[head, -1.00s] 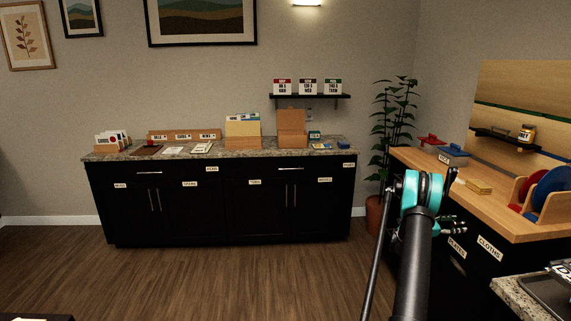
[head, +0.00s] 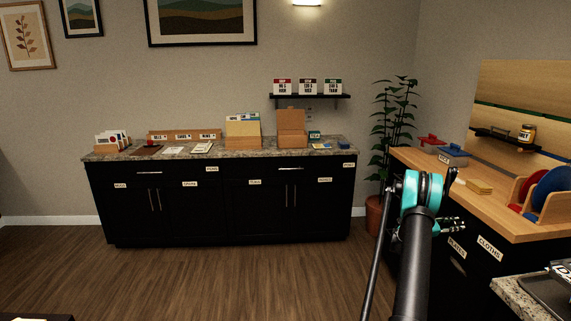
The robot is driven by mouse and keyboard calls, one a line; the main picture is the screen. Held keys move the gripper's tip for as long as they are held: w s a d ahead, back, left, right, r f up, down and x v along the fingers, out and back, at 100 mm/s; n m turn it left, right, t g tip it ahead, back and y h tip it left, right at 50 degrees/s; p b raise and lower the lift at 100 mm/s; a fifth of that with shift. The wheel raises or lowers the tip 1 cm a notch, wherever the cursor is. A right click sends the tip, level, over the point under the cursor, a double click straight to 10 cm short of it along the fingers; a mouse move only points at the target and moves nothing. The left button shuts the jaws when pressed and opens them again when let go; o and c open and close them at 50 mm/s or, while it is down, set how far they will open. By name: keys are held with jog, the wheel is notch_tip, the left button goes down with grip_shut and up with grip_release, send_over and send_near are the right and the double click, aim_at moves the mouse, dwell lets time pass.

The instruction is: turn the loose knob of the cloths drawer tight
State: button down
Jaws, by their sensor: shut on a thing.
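The cloths drawer is in the dark cabinet front at the right of the head view, marked by a white CLOTHS label (head: 489,248). My gripper (head: 462,226) is at this cabinet front, just below the wooden counter edge and up and left of the label. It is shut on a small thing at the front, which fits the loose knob. The knob itself is too small and too covered by the fingers to make out, so how tight it sits cannot be seen.
A PLATES label (head: 457,247) is on the same front. A potted plant (head: 376,214) stands behind my arm. Open floor lies left.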

jog(key=shift+m, duration=1.5)
jog(key=shift+m, duration=2.3)
jog(key=shift+m, duration=0.8)
jog(key=c, duration=1.6)
grip_release()
jog(key=shift+m, duration=0.5)
jog(key=o, duration=0.5)
jog(key=shift+o, duration=0.2)
